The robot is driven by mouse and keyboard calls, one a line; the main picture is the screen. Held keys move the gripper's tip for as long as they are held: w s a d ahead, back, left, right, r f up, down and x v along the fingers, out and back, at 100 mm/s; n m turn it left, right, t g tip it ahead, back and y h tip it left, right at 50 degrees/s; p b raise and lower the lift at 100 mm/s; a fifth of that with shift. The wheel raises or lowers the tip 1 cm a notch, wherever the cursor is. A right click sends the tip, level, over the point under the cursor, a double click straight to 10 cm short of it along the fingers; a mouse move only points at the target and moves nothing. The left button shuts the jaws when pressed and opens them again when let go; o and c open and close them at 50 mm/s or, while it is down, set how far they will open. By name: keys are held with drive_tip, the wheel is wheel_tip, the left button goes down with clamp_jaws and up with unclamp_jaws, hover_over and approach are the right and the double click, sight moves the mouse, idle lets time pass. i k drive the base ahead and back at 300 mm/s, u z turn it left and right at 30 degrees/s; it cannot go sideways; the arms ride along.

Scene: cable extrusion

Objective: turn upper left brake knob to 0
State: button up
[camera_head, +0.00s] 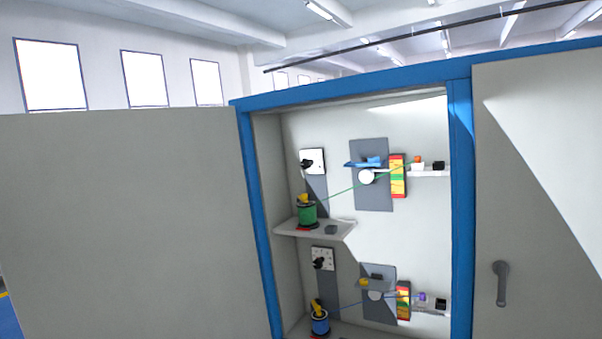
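The upper left brake knob (306,163) is a small black knob on a white square dial plate (318,157), at the upper left inside the open cabinet. Its markings are too small to read, so I cannot tell its setting. Below it a green cable spool (307,213) with a yellow part on top stands on a shelf (330,230). A second black knob (319,264) sits on a lower white plate (326,256). My gripper is not in view, and nothing of mine shows near the knobs.
The cabinet has a blue frame (460,200). A large grey panel (130,225) stands at left, and a grey door with a handle (501,283) is at right. Inside are a blue spool (320,323), a grey plate with a white wheel (366,177) and a coloured strip (398,176). The opening looks unobstructed.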

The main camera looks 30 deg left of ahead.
sight(306, 164)
drive_tip(key=u, duration=0.8)
drive_tip(key=i, duration=2.15)
drive_tip(key=z, duration=0.05)
